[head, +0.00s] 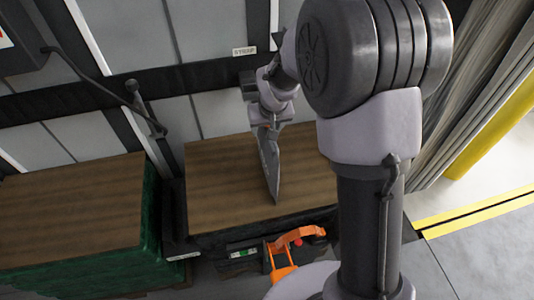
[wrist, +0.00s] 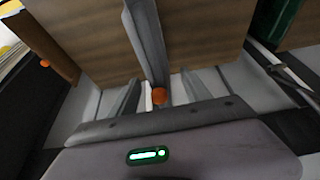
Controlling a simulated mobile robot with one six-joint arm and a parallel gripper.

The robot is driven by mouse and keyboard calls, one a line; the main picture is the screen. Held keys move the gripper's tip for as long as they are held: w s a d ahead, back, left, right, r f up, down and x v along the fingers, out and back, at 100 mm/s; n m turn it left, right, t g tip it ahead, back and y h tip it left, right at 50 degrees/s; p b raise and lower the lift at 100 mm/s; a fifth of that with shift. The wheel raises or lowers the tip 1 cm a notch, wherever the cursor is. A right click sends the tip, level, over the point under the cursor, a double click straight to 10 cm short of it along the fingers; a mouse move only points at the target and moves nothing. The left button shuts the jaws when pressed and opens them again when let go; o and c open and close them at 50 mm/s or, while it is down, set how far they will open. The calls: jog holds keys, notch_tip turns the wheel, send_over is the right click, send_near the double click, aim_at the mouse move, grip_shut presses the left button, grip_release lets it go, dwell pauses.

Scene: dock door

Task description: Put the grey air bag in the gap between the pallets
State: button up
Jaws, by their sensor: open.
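The grey air bag (head: 269,165) is a thin, flat, pointed shape over the wooden top of the right pallet load (head: 225,180). In the wrist view the bag (wrist: 146,40) runs away from between my fingers, with an orange fitting (wrist: 159,96) at its near end. My gripper (head: 267,122) is open, with a finger on each side of the bag's near end and visible space beside it. Whether the bag touches the wood is unclear. The left pallet load (head: 70,205) has a brown top and green sides. The dark narrow gap (head: 174,212) lies between the loads, left of the bag.
A dark post (head: 146,108) with a cable stands behind the gap. Grey wall panels (head: 130,35) with black bands rise behind the loads. An orange-handled device (head: 285,252) with a red button sits in front of the right load. Open floor with yellow lines (head: 475,212) lies at right.

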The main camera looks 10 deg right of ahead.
jog(key=b+x, duration=0.1)
jog(key=x, duration=0.3)
jog(key=shift+d+f+b, duration=0.15)
jog(key=shift+f+b, duration=0.2)
jog(key=shift+r, duration=0.2)
jog(key=shift+c, duration=0.3)
grip_shut()
dwell(0.4)
